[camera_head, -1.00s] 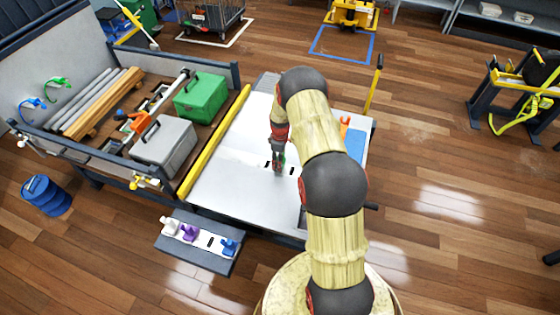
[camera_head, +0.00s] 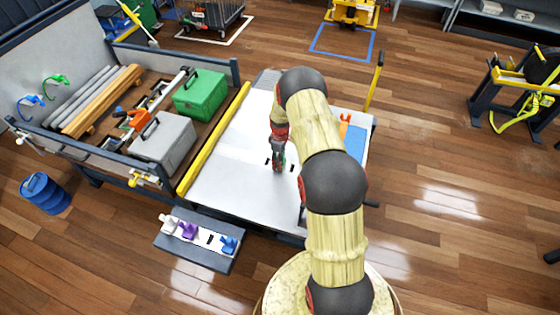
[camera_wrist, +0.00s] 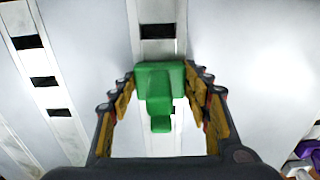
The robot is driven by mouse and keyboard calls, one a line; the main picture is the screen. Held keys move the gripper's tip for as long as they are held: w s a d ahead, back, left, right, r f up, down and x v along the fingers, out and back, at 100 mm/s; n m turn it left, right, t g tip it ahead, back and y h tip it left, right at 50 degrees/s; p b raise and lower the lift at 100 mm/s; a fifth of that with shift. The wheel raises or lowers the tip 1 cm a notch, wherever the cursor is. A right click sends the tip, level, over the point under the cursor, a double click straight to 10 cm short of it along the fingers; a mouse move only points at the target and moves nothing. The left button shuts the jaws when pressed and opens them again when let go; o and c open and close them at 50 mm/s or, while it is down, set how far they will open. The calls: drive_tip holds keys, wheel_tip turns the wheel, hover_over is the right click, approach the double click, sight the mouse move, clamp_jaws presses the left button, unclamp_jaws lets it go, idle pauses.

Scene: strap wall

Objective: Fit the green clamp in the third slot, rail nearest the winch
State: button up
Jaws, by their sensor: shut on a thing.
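The green clamp (camera_wrist: 160,82) is held between the two fingers of my gripper (camera_wrist: 161,74), in the wrist view. Below it runs a pale rail (camera_wrist: 157,14) with dark slots; one slot (camera_wrist: 158,31) shows beyond the clamp and another is partly hidden behind it. I cannot tell whether the clamp touches the rail. A second slotted rail (camera_wrist: 35,65) lies to the left with several dark slots. In the head view my gripper (camera_head: 278,165) is low over the white deck (camera_head: 225,185), between dark slots; the clamp is hardly visible there. I cannot make out the winch.
A yellow bar (camera_head: 213,143) edges the deck, beside a green case (camera_head: 200,95) and a grey case (camera_head: 164,142). A small step (camera_head: 193,252) holds white, purple and blue clamps. An orange item (camera_head: 345,125) and a blue panel (camera_head: 356,143) are right of my arm.

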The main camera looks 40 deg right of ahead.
drive_tip(key=o, duration=1.1)
drive_tip(key=shift+o, duration=0.2)
wheel_tip(320, 180, up, 12)
drive_tip(key=shift+r, duration=0.1)
